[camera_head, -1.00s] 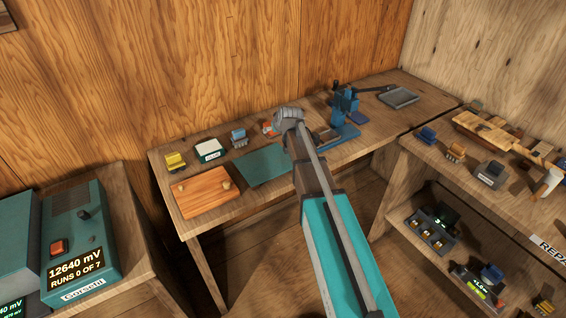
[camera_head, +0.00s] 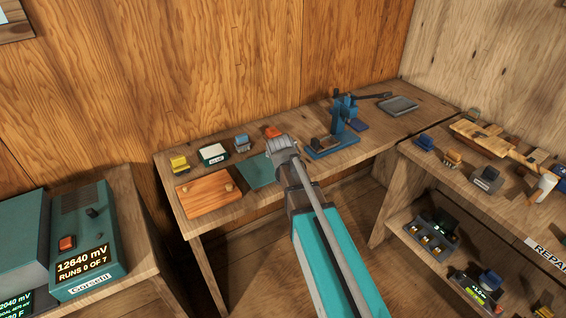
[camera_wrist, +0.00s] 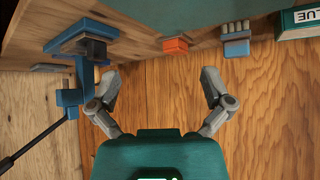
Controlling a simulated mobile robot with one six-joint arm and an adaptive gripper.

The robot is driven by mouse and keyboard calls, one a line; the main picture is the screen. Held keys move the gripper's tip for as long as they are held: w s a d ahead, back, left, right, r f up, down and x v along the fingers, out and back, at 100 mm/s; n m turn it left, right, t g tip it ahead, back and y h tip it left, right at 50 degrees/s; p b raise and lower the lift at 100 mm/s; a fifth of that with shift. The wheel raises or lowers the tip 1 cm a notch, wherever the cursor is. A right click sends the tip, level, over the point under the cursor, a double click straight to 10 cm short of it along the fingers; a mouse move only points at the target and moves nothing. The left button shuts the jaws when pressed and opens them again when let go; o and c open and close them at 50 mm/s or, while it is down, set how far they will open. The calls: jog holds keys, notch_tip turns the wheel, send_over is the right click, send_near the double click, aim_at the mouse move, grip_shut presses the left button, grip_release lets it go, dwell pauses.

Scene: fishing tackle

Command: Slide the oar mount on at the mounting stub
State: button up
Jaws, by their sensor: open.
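A blue press-like tool (camera_head: 345,112) stands right of my gripper and shows at the left of the wrist view (camera_wrist: 83,60). I cannot tell which part is the oar mount or the mounting stub.
A yellow block (camera_head: 180,163), a glue box (camera_head: 213,154), a blue-grey ribbed block (camera_head: 242,144) and a brown board (camera_head: 206,197) occupy the left bench. A grey tray (camera_head: 398,104) lies at the right. A parts shelf (camera_head: 395,205) stands right; a teal meter (camera_head: 88,240) stands left.

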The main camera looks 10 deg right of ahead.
jog(key=shift+s+r+m+h, duration=0.1)
jog(key=shift+s+m+h, duration=0.25)
jog(key=shift+s, duration=0.55)
jog(key=shift+s+r+m+h, duration=0.1)
jog(key=shift+s+m+h, duration=0.25)
jog(key=shift+s, duration=0.55)
jog(key=s+f+n+g+y, duration=0.1)
jog(key=s+g, duration=0.3)
jog(key=s, duration=0.6)
jog(key=s+d+f+n+g+y, duration=0.1)
jog(key=s+f+g, duration=0.3)
jog(key=s, duration=0.6)
jog(key=shift+s+n+g+y, duration=0.35)
jog(key=shift+n+y, duration=0.25)
jog(key=shift+n, duration=0.3)
